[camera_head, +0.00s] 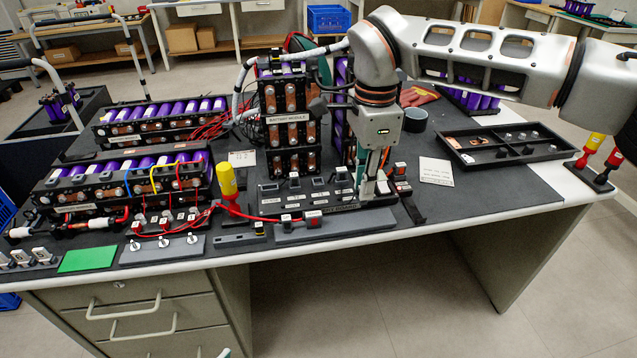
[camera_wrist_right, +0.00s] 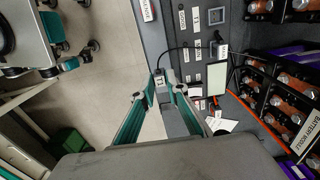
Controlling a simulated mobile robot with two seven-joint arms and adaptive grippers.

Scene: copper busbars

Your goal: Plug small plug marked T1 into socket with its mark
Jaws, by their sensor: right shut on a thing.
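My right gripper (camera_head: 370,196) points down at the right end of the dark socket board (camera_head: 268,196) near the table's front edge. In the right wrist view its fingers (camera_wrist_right: 163,88) are shut on a small pale plug (camera_wrist_right: 160,79).
The battery module (camera_head: 288,118) stands close behind the board. A yellow-handled tool (camera_head: 228,182) stands to its left, and a grey strip (camera_head: 330,222) with red-cabled plugs lies in front.

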